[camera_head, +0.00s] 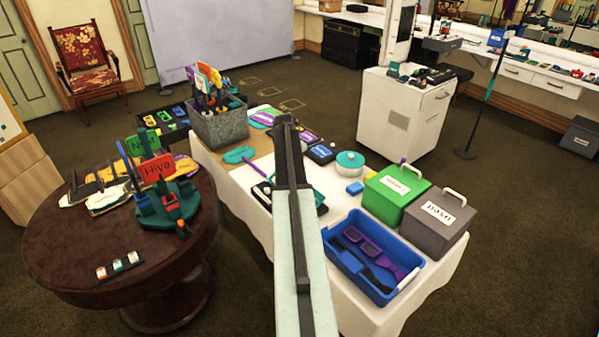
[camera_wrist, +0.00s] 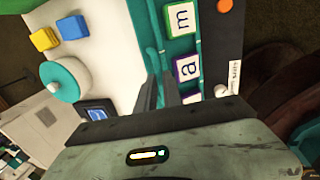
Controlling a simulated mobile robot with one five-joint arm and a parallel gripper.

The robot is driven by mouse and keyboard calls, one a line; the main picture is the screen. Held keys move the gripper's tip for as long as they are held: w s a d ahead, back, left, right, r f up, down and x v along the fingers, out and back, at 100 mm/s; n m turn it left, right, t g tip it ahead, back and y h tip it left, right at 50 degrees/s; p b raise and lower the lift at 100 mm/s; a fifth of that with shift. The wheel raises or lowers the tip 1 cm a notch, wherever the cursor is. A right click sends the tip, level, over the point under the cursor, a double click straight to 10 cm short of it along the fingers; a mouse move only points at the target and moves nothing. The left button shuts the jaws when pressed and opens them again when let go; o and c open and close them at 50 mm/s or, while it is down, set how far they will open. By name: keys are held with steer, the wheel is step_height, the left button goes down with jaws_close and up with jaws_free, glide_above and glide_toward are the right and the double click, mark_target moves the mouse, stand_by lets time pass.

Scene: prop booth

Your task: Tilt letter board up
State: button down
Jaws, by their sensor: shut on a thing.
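The letter board (camera_wrist: 179,46) shows in the wrist view as a teal strip with square letter tiles, one reading "m" (camera_wrist: 184,18) and one reading "a" (camera_wrist: 187,68). My gripper (camera_wrist: 160,82) has its dark fingers close together at the board's left edge, shut on it.
A blue tray (camera_head: 412,284) with purple and dark items, a green box (camera_head: 385,203) and a grey box (camera_head: 425,235) stand on the table's right. A round teal-lidded tin (camera_head: 349,161) is behind. A grey bin (camera_head: 225,127) holds signs. A round table (camera_head: 60,250) stands left.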

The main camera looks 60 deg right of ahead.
steer(key=shift+a, duration=0.45)
steer(key=c, duration=1.5)
jaws_free()
steer(key=shift+d, duration=0.1)
steer(key=shift+r, duration=0.1)
steer(key=shift+r+p, duration=0.35)
steer(key=shift+p, duration=0.2)
steer(key=p+v, duration=0.6)
steer(key=shift+r+p, duration=0.3)
steer(key=shift+r, duration=0.1)
